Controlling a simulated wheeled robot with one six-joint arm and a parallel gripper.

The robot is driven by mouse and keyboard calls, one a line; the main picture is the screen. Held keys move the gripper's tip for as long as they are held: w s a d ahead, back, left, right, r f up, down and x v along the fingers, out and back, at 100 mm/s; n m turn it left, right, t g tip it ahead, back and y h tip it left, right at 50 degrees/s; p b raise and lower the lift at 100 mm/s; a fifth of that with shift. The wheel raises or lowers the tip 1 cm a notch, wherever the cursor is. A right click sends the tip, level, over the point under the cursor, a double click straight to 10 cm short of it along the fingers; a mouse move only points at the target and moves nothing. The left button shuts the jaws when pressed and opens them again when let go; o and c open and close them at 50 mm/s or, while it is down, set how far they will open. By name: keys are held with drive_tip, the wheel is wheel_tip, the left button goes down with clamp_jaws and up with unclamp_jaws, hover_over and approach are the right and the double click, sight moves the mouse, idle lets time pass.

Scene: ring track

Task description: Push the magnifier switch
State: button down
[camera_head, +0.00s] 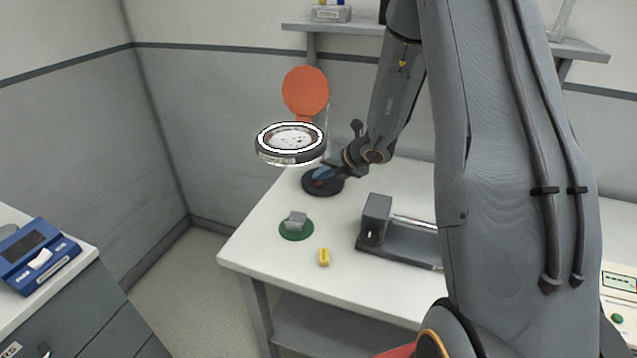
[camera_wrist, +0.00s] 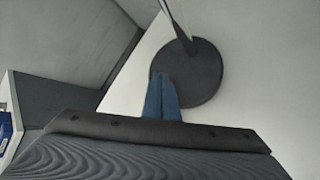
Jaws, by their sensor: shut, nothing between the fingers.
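The magnifier (camera_head: 291,140) has a round lens with a lit white ring and a raised orange disc (camera_head: 305,91) behind it. It stands on a dark round base (camera_head: 311,188) on the white table. A small reddish spot shows on the base beside my fingertips; I cannot tell if it is the switch. My gripper (camera_head: 320,174) is shut and empty, its blue fingertips at the base. In the wrist view, the shut fingertips (camera_wrist: 161,77) overlap the left part of the base (camera_wrist: 205,75), with the thin stand rising from it. Contact cannot be told.
A grey clip-like object on a green disc (camera_head: 296,229) and a yellow block (camera_head: 324,257) lie on the table's front left. A grey device (camera_head: 400,240) stands right of them. A blue device (camera_head: 38,255) sits on the left counter. A shelf (camera_head: 590,50) hangs behind.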

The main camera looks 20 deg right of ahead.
drive_tip(key=shift+f, duration=0.15)
idle(0.5)
drive_tip(key=shift+f+b, duration=0.35)
drive_tip(key=shift+b, duration=0.15)
drive_tip(key=shift+r, duration=0.1)
drive_tip(key=shift+r+p, duration=0.35)
drive_tip(key=shift+r, duration=0.15)
wheel_tip(320, 180, up, 6)
drive_tip(key=p, duration=0.5)
idle(0.4)
